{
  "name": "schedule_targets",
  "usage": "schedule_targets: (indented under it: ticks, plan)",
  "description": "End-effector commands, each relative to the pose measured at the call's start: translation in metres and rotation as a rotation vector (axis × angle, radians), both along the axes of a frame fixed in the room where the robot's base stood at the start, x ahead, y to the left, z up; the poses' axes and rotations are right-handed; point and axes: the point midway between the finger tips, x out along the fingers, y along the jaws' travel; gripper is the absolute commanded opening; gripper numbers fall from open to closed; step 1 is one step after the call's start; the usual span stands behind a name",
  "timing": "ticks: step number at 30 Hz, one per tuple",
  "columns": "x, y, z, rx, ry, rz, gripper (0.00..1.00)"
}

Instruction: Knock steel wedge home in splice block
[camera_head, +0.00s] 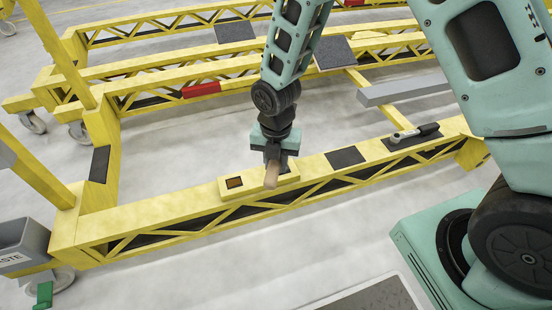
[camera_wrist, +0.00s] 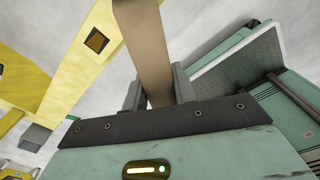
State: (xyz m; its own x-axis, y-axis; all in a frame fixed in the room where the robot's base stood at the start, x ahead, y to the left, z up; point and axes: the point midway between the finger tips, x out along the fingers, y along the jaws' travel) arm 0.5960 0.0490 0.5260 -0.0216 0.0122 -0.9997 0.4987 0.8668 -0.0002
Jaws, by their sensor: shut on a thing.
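The splice block (camera_head: 256,187) is a raised yellow block on top of the front yellow beam. A small dark-rimmed opening with orange-brown inside (camera_head: 234,183) is in its left part; it also shows in the wrist view (camera_wrist: 96,41). I cannot make out a steel wedge apart from it. My gripper (camera_head: 271,160) is over the right part of the block, just right of the opening. It is shut on a tan-brown wooden bar (camera_wrist: 148,50), like a tool handle, which also shows in the head view (camera_head: 271,177). The bar's far end is out of the wrist view; no hammer head is visible.
A ratchet-like tool (camera_head: 413,132) with a black handle lies on the beam at right. Dark pads (camera_head: 345,157) lie on the beam. A grey bin (camera_head: 24,246) stands at lower left. More yellow trolley frames (camera_head: 150,70) stand behind; grey floor lies between.

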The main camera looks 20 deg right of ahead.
Motion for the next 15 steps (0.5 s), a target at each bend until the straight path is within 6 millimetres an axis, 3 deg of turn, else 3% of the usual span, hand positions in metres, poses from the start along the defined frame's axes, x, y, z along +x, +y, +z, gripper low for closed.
schedule_targets:
  ticks: [15]
  plan:
    - [0.0, 0.0, -0.049, 0.001, 0.0, -0.001, 0.0]
